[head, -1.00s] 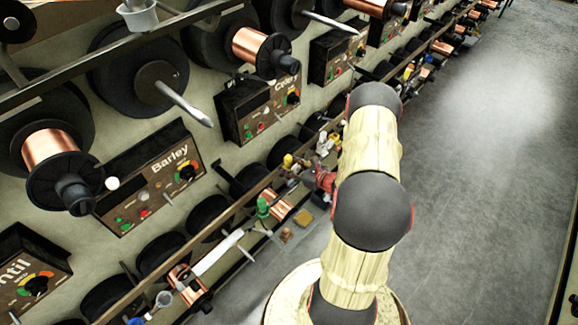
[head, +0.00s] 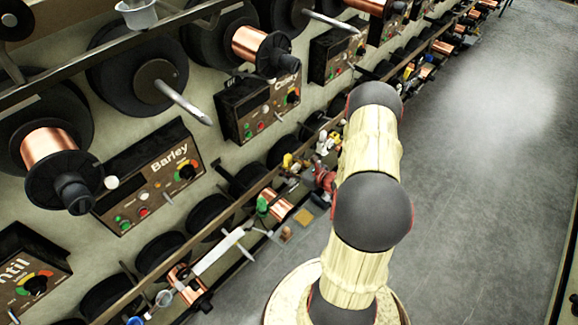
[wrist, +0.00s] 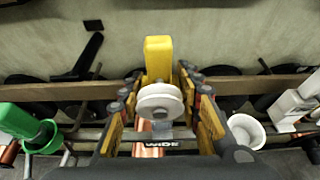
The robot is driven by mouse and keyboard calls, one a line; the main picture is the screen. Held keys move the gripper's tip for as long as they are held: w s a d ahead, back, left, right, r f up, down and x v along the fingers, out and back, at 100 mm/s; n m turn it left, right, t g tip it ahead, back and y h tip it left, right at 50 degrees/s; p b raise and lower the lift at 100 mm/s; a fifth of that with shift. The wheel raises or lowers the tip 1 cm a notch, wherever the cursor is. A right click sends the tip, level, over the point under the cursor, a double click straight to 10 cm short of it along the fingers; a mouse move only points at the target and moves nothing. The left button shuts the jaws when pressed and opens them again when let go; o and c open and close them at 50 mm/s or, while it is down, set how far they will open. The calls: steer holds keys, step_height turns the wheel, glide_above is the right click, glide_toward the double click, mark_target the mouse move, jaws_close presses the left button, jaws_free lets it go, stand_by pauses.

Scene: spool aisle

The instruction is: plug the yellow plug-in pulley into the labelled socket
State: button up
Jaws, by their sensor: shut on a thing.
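In the wrist view the yellow plug-in pulley (wrist: 159,58) has a yellow block body and a white grooved wheel (wrist: 160,100) at its near end. My gripper (wrist: 162,98) is shut on it, with dark, orange-padded fingers on both sides of the wheel. A small plate labelled "WIDE" (wrist: 161,144) lies just below the wheel. A socket opening cannot be made out; the pulley and fingers cover that area. In the head view my arm hides most of the gripper, and the pulley cannot be told apart there.
A long rail (wrist: 60,92) crosses behind the pulley. A green pulley (wrist: 20,122) with a green ring stands left, a white cup (wrist: 246,130) and white block right. Barley's control box (head: 150,177) and copper spools (head: 48,147) line the wall. The aisle floor (head: 480,170) is clear.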

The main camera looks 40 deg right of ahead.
steer(key=shift+f, duration=0.1)
steer(key=shift+f+b, duration=1.6)
steer(key=shift+f, duration=0.3)
steer(key=o, duration=1.3)
steer(key=shift+o, duration=0.3)
steer(key=v, duration=1.2)
